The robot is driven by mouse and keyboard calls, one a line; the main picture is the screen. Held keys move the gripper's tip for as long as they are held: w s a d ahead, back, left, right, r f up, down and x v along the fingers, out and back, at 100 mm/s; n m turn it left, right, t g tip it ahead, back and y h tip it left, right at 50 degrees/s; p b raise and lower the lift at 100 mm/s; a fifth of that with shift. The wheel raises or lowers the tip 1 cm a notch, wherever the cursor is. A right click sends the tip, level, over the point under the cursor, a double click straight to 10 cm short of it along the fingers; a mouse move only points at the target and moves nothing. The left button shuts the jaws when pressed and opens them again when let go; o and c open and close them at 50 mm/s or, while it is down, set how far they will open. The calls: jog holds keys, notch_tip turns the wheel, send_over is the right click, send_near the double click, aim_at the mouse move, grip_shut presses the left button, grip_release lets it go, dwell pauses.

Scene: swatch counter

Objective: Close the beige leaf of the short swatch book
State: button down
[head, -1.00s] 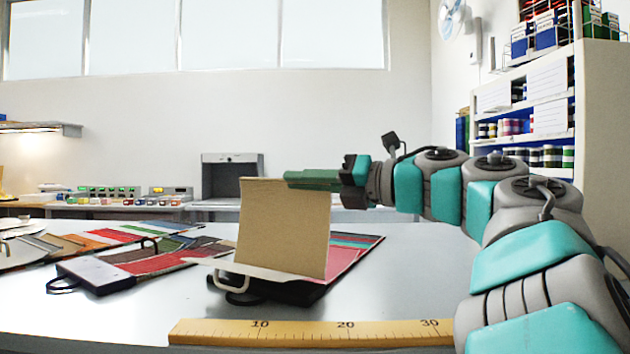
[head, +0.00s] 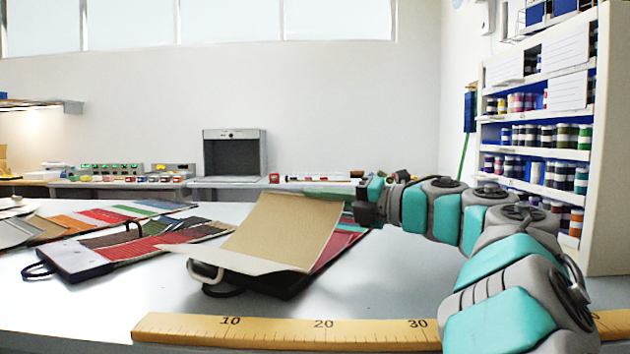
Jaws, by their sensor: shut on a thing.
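The beige leaf (head: 282,228) stands up from the swatch book in the middle of the counter and leans back, away from me. Its pale lower flap (head: 225,260) lies over the dark binding with a ring handle. Red and teal swatches (head: 335,242) of this book show at the leaf's right side. My gripper (head: 330,191) is at the leaf's top right edge and shut on it. The fingers are partly hidden behind the leaf.
Another swatch book (head: 85,262) lies open to the left, with a black handle. A yellow ruler (head: 280,329) runs along the front edge. Colour swatches (head: 105,216) lie at the back left. A shelf of jars (head: 540,135) stands at right.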

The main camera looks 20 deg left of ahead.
jog(key=shift+w+f+m+p, duration=0.4)
jog(key=shift+f+m, duration=0.4)
jog(key=shift+m, duration=0.6)
jog(key=c, duration=1)
grip_release()
jog(key=shift+o, duration=0.2)
jog(key=shift+d, duration=0.1)
jog(key=b+v, duration=0.1)
jog(key=v, duration=0.6)
jog(key=shift+d, duration=0.4)
